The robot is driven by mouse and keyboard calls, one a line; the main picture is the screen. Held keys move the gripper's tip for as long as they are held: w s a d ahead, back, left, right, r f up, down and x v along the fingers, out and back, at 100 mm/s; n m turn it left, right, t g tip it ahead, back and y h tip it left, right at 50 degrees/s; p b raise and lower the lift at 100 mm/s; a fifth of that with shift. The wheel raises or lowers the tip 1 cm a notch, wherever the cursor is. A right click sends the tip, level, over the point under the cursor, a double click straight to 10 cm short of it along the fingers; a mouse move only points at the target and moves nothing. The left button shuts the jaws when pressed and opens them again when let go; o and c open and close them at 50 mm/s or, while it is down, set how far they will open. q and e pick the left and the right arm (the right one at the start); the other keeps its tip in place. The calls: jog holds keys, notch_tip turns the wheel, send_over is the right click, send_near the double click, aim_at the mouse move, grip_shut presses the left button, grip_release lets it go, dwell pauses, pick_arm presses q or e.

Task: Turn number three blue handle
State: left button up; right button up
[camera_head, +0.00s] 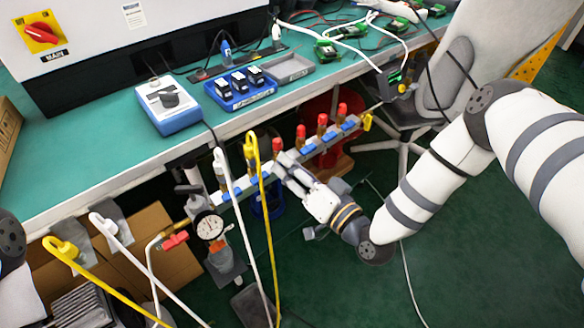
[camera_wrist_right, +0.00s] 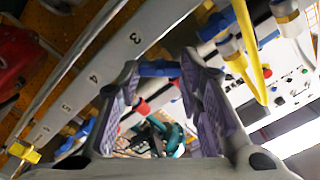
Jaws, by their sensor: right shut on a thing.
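A silver manifold bar (camera_head: 295,157) runs along the table's front edge with several blue handles and red-capped fittings. In the right wrist view its face (camera_wrist_right: 120,55) carries the numbers 3, 4 and higher. My right gripper (camera_head: 282,160) is at the middle of the bar. In the wrist view, the purple-padded fingertips (camera_wrist_right: 162,70) are on either side of a blue handle (camera_wrist_right: 160,68) beside the number 3, shut on it. The gripper hides this handle in the head view. Other blue handles (camera_head: 308,148) lie further right along the bar. My left gripper is out of view.
A yellow hose (camera_head: 262,190) and a white hose (camera_head: 228,180) hang just left of my right gripper. A pressure gauge (camera_head: 209,226) is at the bar's left end. The green table (camera_head: 110,150) stands behind; a chair (camera_head: 450,75) is at upper right.

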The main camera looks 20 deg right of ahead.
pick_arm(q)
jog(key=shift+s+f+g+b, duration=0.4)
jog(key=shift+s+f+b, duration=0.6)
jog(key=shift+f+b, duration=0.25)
pick_arm(e)
jog(key=shift+f+m, duration=0.2)
jog(key=shift+m, duration=4.7)
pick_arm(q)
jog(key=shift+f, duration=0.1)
pick_arm(e)
jog(key=o, duration=0.9)
jog(key=shift+s, duration=0.1)
jog(key=v, duration=1.2)
jog(key=shift+r, duration=0.15)
